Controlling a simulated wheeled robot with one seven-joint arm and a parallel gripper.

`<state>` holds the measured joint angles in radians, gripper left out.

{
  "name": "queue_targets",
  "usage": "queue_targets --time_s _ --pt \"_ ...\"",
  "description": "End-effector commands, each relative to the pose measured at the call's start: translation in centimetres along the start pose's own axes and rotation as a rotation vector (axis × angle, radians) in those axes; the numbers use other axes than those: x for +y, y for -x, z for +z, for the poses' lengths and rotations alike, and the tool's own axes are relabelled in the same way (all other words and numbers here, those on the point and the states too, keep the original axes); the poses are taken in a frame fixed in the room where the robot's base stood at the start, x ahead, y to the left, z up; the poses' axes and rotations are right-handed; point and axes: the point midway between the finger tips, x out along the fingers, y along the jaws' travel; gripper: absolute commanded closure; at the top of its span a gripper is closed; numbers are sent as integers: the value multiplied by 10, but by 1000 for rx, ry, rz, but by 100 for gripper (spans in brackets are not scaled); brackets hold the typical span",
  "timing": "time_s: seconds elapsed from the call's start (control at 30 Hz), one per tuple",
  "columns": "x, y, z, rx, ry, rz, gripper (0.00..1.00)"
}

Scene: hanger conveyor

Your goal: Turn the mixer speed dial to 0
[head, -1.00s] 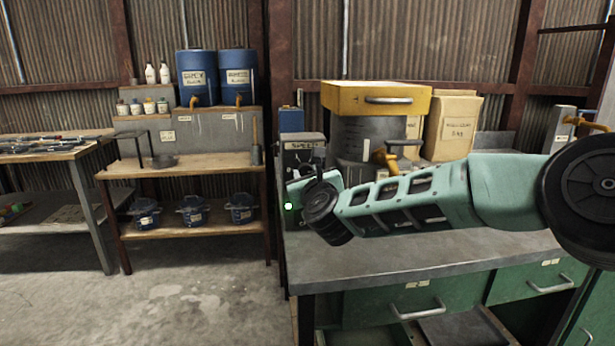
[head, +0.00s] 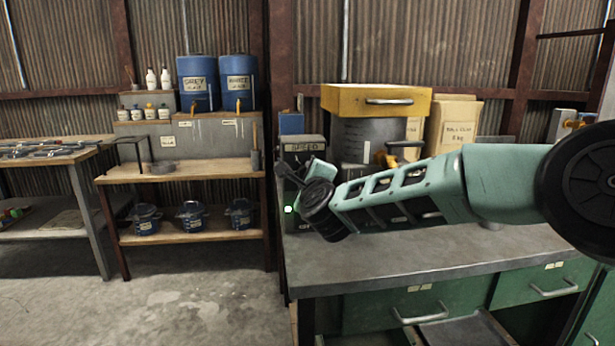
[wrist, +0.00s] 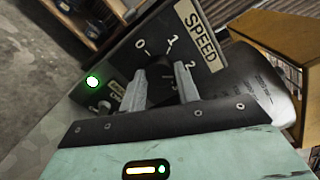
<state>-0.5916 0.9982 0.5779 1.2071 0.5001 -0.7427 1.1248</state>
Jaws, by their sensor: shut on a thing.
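The mixer control box (head: 303,146) with its SPEED label stands at the left end of the bench; my gripper and arm partly cover it. In the wrist view its panel (wrist: 128,60) shows the numerals 0, 1 and 2, with a further mark partly hidden. The black speed dial (wrist: 156,72) sits between the two grey fingers of my gripper (wrist: 160,84), which is shut on it. The fingers hide much of the dial, and I cannot tell which numeral it points to. In the head view my gripper (head: 287,174) is at the box front.
A green light (wrist: 92,81) glows on the panel, beside a small lower knob (wrist: 103,106). The bench top (head: 400,255) is clear in front.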

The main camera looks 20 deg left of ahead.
Motion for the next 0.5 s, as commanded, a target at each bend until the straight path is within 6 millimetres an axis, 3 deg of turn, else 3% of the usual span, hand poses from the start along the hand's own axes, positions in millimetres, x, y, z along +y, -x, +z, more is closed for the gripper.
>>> queue_targets --time_s 0.5 --pt "0 0 2 24 492 7 91"
